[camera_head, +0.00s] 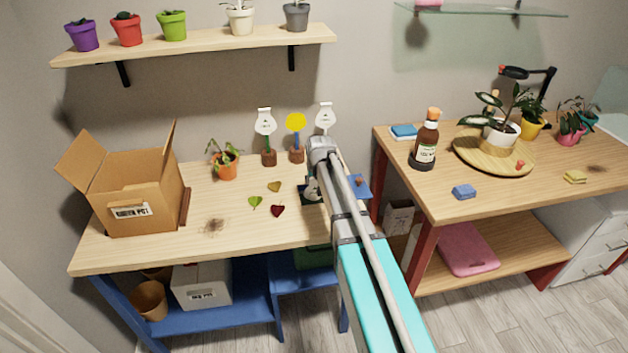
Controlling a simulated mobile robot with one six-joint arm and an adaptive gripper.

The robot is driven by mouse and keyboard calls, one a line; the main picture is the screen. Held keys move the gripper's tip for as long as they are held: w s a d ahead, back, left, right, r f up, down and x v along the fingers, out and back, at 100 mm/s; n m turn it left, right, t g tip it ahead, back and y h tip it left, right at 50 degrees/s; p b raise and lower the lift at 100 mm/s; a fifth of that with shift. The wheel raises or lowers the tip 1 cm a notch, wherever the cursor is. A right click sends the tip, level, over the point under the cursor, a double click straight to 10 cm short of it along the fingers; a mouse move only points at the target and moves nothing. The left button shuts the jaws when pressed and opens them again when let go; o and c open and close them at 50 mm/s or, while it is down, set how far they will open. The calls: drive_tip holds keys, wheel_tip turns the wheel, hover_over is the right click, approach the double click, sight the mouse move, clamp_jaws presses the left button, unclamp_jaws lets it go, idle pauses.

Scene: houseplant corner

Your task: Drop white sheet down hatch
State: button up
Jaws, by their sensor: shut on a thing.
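My gripper (312,188) points down over the right part of the wooden workbench, partly hidden by my own arm. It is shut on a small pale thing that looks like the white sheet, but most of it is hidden. A dark square opening, seemingly the hatch (307,197), lies in the bench top just below the gripper. A blue panel (359,187) shows to the right of my arm. Whether the held thing touches the hatch's edge cannot be told.
Two white-headed stakes (265,123) and a yellow one (296,122) stand behind. An open cardboard box (140,200) stands at far left. A second table (440,200) is at right.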

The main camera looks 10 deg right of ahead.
drive_tip(key=shift+f+b, duration=0.85)
drive_tip(key=shift+f, duration=0.25)
drive_tip(key=o, duration=0.7)
drive_tip(key=shift+o, duration=0.2)
drive_tip(key=shift+r, duration=0.15)
drive_tip(key=p+v, duration=0.9)
drive_tip(key=shift+s+r, duration=0.2)
drive_tip(key=shift+r, duration=0.1)
idle(1.0)
idle(0.3)
